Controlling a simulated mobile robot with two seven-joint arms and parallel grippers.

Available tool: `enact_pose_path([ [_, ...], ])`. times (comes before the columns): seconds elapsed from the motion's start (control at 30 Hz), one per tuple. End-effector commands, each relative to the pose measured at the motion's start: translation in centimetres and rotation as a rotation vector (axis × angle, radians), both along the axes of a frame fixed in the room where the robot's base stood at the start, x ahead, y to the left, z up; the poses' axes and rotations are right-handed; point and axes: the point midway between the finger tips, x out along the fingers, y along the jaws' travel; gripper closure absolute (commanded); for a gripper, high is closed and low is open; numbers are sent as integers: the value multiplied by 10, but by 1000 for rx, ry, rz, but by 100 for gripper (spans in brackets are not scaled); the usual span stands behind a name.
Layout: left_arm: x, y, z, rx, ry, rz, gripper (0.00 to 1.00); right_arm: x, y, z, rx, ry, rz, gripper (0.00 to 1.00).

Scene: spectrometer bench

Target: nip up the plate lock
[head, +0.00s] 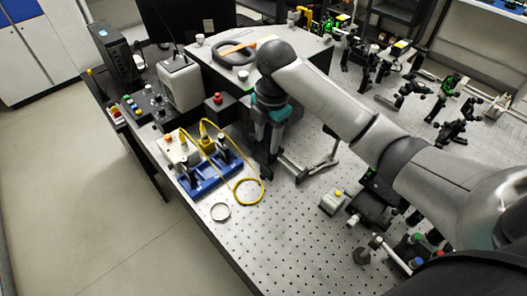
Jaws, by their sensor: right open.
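I cannot single out the plate lock for certain. A blue base plate (205,184) with dark upright posts and a looped yellow cable (236,188) lies on the perforated bench, left of my right gripper. My right gripper (265,168) points down just right of the blue plate and appears apart from it. It is open and holds nothing that I can see. Its fingertips are small and dark here, and the wrist covers part of the bench behind. My left gripper is not in view.
A grey angled bracket (305,172) stands close to the right of my right gripper. A small round dish (221,212) lies near the bench's left edge. A large grey box (216,78) stands behind. Optics mounts (440,100) crowd the right side.

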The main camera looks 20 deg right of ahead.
Motion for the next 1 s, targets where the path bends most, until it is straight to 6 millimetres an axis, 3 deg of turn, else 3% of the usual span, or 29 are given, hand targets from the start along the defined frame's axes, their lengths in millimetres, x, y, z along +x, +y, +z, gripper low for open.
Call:
enact_pose_path([
  [0.17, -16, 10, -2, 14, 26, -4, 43, 0, 1, -20, 0, 5, 1, 50],
  [0.3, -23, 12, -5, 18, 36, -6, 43, 2, 2, -49, 0, 6, -1, 50],
  [0.7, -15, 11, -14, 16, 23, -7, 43, 9, 5, -130, 0, 3, 0, 50],
  [1.0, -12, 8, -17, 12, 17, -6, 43, 11, 5, -150, -1, 0, 0, 50],
])
